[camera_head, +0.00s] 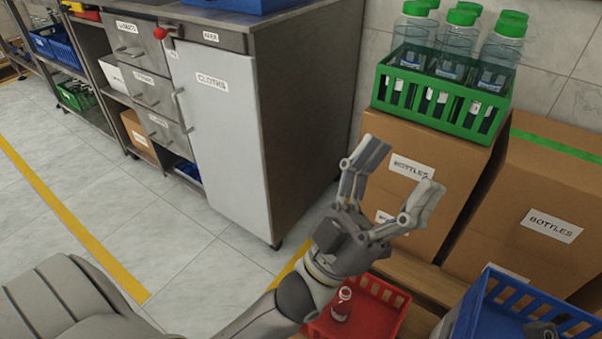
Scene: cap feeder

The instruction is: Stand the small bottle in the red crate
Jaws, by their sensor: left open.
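The small bottle (341,304) stands in the red crate (388,322), near its left side, and looks upright. It is clear with a pale top, and the crate's red shows through it. My left gripper (398,178) is open and empty, above and beyond the red crate, with its fingers spread in front of the cardboard boxes. It is apart from the bottle. My left wrist and forearm hide part of the crate's back left.
A green crate (435,104) of large green-capped bottles sits on a cardboard box labelled BOTTLES (440,215). Another box (545,190) stands to the right. A blue crate (560,312) holding dark items is at lower right. A grey cabinet (222,130) stands behind left. The floor at left is clear.

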